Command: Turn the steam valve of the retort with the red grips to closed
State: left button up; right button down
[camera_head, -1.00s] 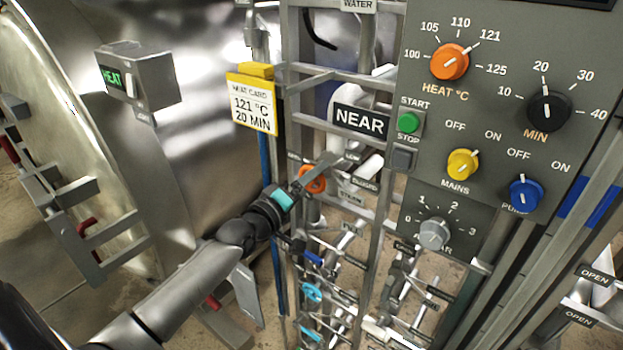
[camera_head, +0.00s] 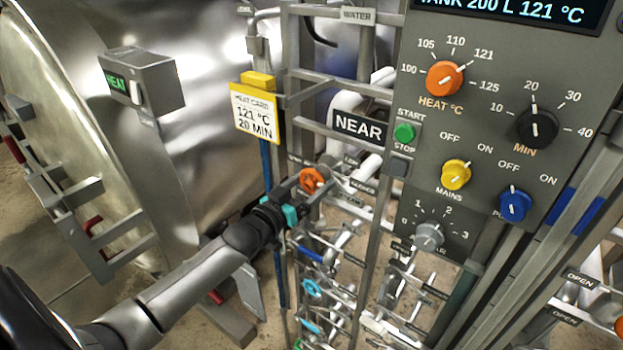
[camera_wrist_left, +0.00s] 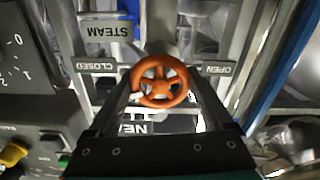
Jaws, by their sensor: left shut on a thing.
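The orange steam valve wheel (camera_head: 311,178) is on the pipe frame, left of the control panel. The left wrist view shows the orange wheel (camera_wrist_left: 160,82) face on, with a STEAM plate (camera_wrist_left: 109,29) and CLOSED (camera_wrist_left: 95,67) and OPEN (camera_wrist_left: 217,69) plates beside it, lettering upside down. My left gripper (camera_head: 309,190) is shut on the wheel, one finger at each side of the rim. The retort (camera_head: 60,130) at the left has red grips (camera_head: 14,149) on its door bars. My right gripper is out of view.
The control panel (camera_head: 480,50) with coloured knobs stands close on the right. A NEAR plate (camera_head: 358,126) and a heat card (camera_head: 256,112) hang above the wheel. Small blue-handled valves (camera_head: 311,289) and pipes crowd the space below. A HEAT box (camera_head: 145,80) sits on the retort.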

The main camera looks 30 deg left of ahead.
pick_arm(q)
jog(key=shift+m+p, duration=0.6)
jog(key=shift+m, duration=1.5)
jog(key=o, duration=1.1)
jog(key=shift+o, duration=0.2)
jog(key=s+a, duration=0.1)
jog(key=s, duration=1.4)
jog(key=shift+s, duration=0.15)
jog(key=shift+a, duration=0.1)
